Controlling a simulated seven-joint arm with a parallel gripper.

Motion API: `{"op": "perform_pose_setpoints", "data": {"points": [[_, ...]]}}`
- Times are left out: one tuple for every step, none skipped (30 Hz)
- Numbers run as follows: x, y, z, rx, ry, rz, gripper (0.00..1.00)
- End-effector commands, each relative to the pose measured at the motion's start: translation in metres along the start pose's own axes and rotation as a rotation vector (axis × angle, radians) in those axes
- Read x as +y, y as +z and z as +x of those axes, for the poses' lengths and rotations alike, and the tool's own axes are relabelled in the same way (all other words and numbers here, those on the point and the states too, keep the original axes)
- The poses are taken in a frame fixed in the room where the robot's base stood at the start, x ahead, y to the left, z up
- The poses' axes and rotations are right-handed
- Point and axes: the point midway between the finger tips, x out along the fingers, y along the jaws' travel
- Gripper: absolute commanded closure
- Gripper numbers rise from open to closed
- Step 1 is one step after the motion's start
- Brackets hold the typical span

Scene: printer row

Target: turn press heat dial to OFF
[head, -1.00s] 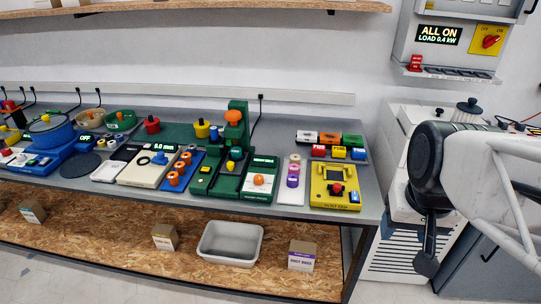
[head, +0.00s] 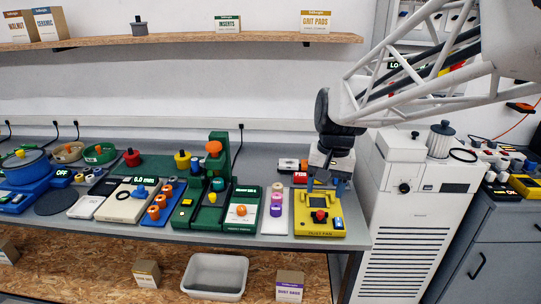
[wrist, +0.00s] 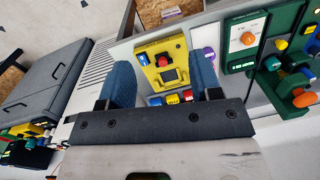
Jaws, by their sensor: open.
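The green press (head: 216,160) stands on the bench, left of my gripper. It also shows at the upper right of the wrist view (wrist: 285,55). An orange dial (head: 241,210) sits on the white panel at the press's right side, below a small green-lit display. The dial shows in the wrist view (wrist: 248,38) too. Its marks are too small to read, so I cannot tell its setting. My gripper (head: 325,184) is open and empty above the yellow unit, apart from the dial. In the wrist view its blue fingers (wrist: 162,72) are spread wide.
The yellow unit (head: 331,227) with a red knob lies under my gripper. A white strip with coloured spools (head: 276,225) stands between it and the press. Small coloured boxes (head: 300,177) sit behind. A white cabinet (head: 405,220) stands right of the bench.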

Motion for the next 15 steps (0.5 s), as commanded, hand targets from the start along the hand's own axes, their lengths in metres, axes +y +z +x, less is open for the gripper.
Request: {"op": "perform_pose_setpoints", "data": {"points": [[-0.008, -0.01, 0.003, -0.014, -0.001, 0.002, 0.42], [-0.013, -0.015, 0.005, -0.022, -0.001, 0.005, 0.42], [-0.019, -0.021, 0.007, -0.032, -0.002, 0.01, 0.42], [-0.023, -0.027, 0.009, -0.039, -0.002, 0.014, 0.42], [-0.027, -0.032, 0.011, -0.046, -0.002, 0.016, 0.42], [-0.034, -0.038, 0.014, -0.055, -0.002, 0.02, 0.42], [-0.038, -0.043, 0.016, -0.062, -0.002, 0.023, 0.42], [-0.043, -0.048, 0.019, -0.069, -0.002, 0.026, 0.42], [-0.049, -0.054, 0.022, -0.08, -0.002, 0.03, 0.42], [-0.054, -0.059, 0.024, -0.087, -0.002, 0.033, 0.42], [-0.059, -0.064, 0.027, -0.095, -0.002, 0.037, 0.42], [-0.065, -0.07, 0.031, -0.105, -0.002, 0.041, 0.42], [-0.07, -0.075, 0.033, -0.112, -0.001, 0.045, 0.42], [-0.075, -0.08, 0.037, -0.119, -0.001, 0.047, 0.42], [-0.082, -0.086, 0.04, -0.128, 0.0, 0.05, 0.42]]}}
